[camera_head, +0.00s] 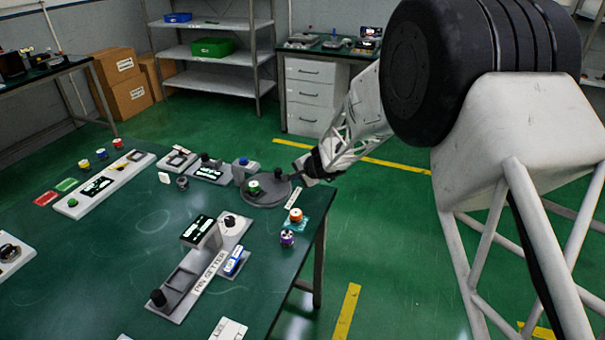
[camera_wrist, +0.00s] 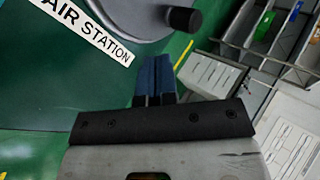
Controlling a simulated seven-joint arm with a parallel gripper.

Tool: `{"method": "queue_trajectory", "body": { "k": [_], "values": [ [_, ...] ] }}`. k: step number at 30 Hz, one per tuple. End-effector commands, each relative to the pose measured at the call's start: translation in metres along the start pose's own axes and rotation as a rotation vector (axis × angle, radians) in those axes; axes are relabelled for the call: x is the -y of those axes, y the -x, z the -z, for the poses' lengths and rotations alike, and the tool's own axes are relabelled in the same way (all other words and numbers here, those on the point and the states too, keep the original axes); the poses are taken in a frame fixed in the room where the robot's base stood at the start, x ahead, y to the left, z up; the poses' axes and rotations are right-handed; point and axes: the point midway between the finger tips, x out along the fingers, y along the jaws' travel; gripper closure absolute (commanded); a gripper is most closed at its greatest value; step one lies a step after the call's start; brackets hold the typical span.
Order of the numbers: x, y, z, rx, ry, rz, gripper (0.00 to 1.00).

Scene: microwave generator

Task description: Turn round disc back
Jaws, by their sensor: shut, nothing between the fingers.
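The round disc (camera_head: 264,201) is a flat grey turntable at the right rear of the green table. A black upright knob (camera_head: 277,172) stands near its far edge, and a green-topped piece (camera_head: 253,187) sits on its left part. My gripper (camera_head: 297,177) is just right of the disc, near the table edge, its fingers small and dark here. In the wrist view, my gripper's blue fingers (camera_wrist: 154,76) are together and empty. The disc (camera_wrist: 150,14) shows there at the top, partly cut off, with the black knob (camera_wrist: 185,19) beyond the fingertips, apart from them.
A white label (camera_wrist: 88,28) reading "AIR STATION" lies on the table beside the disc. An orange-topped piece (camera_head: 295,215) and a purple one (camera_head: 287,238) stand in front. A grey block with a blue top (camera_head: 243,170) is left of the disc. Open floor lies right.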

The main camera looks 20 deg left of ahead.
Motion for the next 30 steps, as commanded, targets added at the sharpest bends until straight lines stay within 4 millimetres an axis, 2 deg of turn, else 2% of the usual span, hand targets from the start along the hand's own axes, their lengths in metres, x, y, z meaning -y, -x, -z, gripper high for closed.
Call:
{"method": "queue_trajectory", "body": {
  "k": [5,12,21,30],
  "values": [
    [0.0,-0.022,0.0,0.001,0.001,-0.001,1.0],
    [0.016,-0.037,0.0,0.001,0.002,0.0,1.0],
    [0.026,-0.048,0.0,0.0,0.0,0.0,1.0],
    [0.027,-0.049,0.0,0.0,0.0,0.0,1.0]
  ]
}}
